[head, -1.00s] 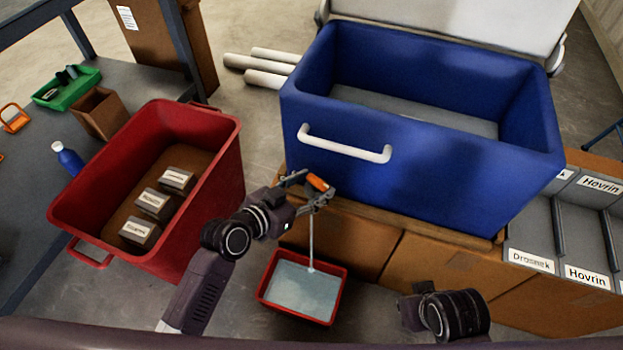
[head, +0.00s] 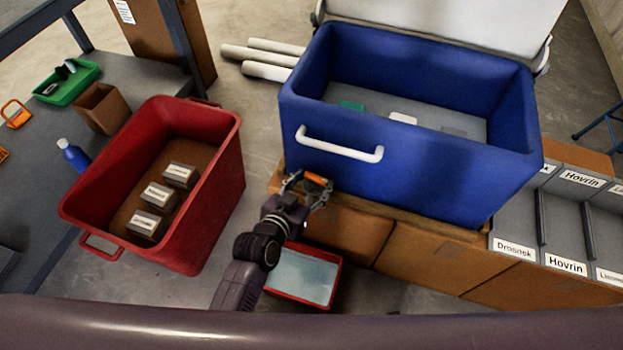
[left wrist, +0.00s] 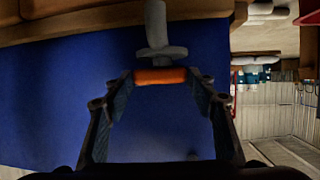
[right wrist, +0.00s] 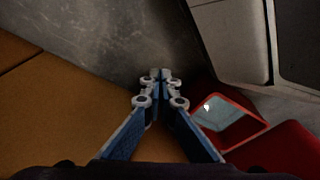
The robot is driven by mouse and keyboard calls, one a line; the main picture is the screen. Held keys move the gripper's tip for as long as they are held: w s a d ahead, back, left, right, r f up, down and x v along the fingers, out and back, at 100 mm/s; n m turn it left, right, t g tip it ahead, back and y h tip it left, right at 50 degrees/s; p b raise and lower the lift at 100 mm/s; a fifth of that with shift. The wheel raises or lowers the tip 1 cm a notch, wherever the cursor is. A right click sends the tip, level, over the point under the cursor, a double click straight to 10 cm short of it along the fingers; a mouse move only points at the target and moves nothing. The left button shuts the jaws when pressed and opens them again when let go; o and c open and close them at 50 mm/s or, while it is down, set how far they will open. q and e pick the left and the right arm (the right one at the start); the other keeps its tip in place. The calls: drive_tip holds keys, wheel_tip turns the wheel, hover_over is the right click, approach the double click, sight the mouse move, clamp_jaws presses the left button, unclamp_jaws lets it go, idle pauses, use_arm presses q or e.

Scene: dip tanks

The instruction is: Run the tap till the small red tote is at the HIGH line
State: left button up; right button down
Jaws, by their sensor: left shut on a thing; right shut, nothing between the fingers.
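The small red tote (head: 336,290) stands on the floor below the blue tank (head: 430,170). Pale water covers its inside; it also shows in the right wrist view (right wrist: 222,118). I cannot make out a HIGH line. My left gripper (head: 308,188) is shut on the tap's orange handle (head: 317,179). In the left wrist view the handle (left wrist: 160,76) lies crosswise between the fingertips, against the grey tap body (left wrist: 156,30). No falling stream shows now; my left arm hides part of the space above the tote. My right gripper (right wrist: 158,82) is shut and empty, seen only in its wrist view.
A large red tote (head: 222,170) with several labelled blocks stands left. A grey table (head: 30,210) holds a green tray (head: 66,84), a brown box (head: 102,108) and a blue bottle (head: 73,155). Labelled grey bins (head: 515,225) stand right. White pipes (head: 262,55) lie behind.

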idle(0.3)
use_arm(q)
drive_tip(key=o, duration=0.8)
drive_tip(key=shift+o, duration=0.2)
drive_tip(key=v, duration=1.2)
drive_tip(key=shift+o, duration=0.5)
